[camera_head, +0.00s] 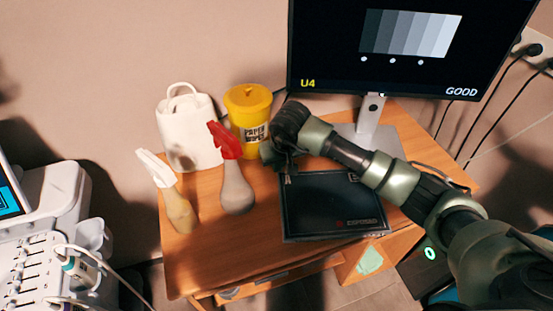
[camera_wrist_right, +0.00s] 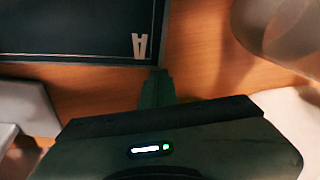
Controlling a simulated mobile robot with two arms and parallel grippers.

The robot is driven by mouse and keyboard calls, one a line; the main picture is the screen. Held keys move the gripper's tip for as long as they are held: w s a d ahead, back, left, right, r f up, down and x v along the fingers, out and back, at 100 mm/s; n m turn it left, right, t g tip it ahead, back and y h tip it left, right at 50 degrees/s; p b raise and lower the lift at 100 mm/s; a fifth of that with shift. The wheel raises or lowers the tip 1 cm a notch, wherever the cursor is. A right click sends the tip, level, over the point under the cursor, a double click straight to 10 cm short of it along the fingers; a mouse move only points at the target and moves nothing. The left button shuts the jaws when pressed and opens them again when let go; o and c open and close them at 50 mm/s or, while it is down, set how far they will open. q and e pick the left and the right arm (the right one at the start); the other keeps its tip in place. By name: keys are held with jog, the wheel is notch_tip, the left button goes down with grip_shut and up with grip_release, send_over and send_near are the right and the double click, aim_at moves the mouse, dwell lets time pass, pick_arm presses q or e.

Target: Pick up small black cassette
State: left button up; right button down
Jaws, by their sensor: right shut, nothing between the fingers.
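A flat black cassette (camera_head: 330,208) lies on the wooden table, with letters at its upper corners and a logo at its lower edge. Its dark panel and a letter A (camera_wrist_right: 139,46) show at the upper left of the right wrist view. My right gripper (camera_head: 284,172) is at the cassette's upper left corner, pointing down, with my arm crossing over the cassette's upper right part. In the wrist view the right gripper (camera_wrist_right: 156,84) is shut with nothing in it, beside the cassette's edge. Whether it touches the edge is unclear. My left gripper is not in view.
A red-topped spray bottle (camera_head: 236,185), a white-topped spray bottle (camera_head: 178,207), a yellow wipes tub (camera_head: 248,108) and a white container (camera_head: 187,133) stand left of the cassette. A monitor (camera_head: 400,50) stands behind. The table's front left is clear.

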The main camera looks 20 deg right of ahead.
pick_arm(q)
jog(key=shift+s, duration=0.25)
pick_arm(e)
jog(key=shift+s, duration=0.1)
jog(key=shift+s+d+b, duration=0.1)
jog(key=shift+s+b, duration=0.2)
jog(key=shift+s, duration=1.05)
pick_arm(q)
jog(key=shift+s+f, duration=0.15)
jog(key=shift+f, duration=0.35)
